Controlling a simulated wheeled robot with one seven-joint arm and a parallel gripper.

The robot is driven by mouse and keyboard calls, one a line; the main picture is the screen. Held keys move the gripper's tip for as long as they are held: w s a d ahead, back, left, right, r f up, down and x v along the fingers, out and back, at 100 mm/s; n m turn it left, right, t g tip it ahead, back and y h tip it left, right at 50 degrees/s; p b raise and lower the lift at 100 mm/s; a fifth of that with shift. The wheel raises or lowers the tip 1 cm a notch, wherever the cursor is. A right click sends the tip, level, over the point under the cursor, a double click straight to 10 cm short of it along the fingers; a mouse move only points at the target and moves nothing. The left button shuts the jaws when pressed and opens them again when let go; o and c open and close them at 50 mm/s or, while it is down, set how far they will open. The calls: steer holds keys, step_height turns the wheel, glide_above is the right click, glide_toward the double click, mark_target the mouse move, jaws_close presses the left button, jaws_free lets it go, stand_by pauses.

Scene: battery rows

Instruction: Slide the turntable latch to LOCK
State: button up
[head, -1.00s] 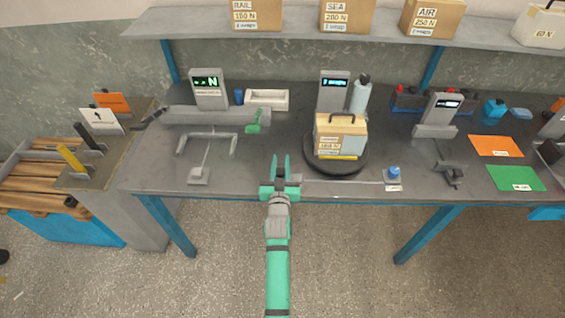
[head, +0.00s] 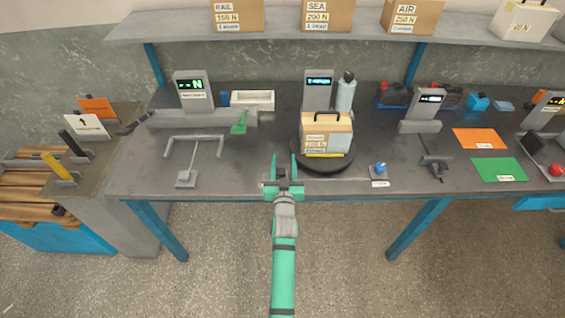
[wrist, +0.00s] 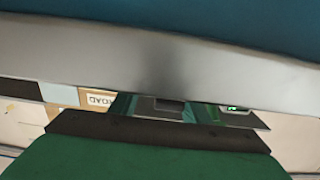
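The black round turntable (head: 323,166) stands on the bench and bears a tan case with a dark handle (head: 326,132). A blue knob (head: 380,167) on a small labelled base sits at the bench front, right of the turntable, with a thin rod running left from it toward my gripper. I cannot tell which part is the latch or read a LOCK mark. My gripper (head: 283,168) is open at the front edge, left of and nearer than the turntable. Its green fingers are apart, with no held object visible. The wrist view shows the fingers (wrist: 155,108) close by the bench edge, partly hidden.
The grey bench (head: 240,182) has a green lever (head: 240,124) and a grey frame (head: 193,145) at left. A dark clamp-like piece (head: 435,165), an orange mat (head: 480,139) and a green mat (head: 499,170) lie at right. A shelf with boxes runs above.

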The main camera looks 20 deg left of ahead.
mark_target(282, 175)
steer(key=shift+s+a, duration=0.2)
steer(key=v, duration=1)
steer(key=shift+s+d, duration=0.15)
steer(key=shift+s, duration=0.05)
steer(key=shift+d, duration=0.1)
steer(key=shift+w, duration=0.1)
steer(key=shift+s, duration=0.2)
